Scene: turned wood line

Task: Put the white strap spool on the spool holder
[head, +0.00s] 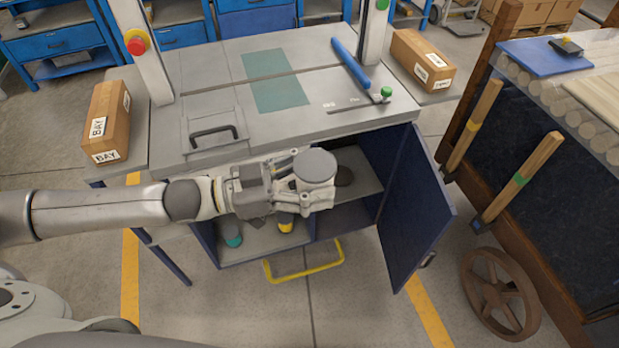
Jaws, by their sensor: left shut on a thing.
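My left gripper (308,186) reaches in from the left, in front of the open cabinet under the machine table. It is shut on a round, pale grey-white piece with a flat top (315,164), which looks like the white strap spool. The piece is held in front of the cabinet's upper opening; I cannot tell its exact height or depth. A dark rounded thing (343,176) shows just behind it, in the upper right compartment, partly hidden. I cannot make out the spool holder clearly. My right gripper is not in view.
The blue cabinet door (416,215) stands open to the right. Rolls with a teal band (232,238) and a yellow band (286,223) stand in the lower left compartment. A yellow frame (304,273) is low in front. Cartons (107,118) (423,59) flank the machine table (200,90).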

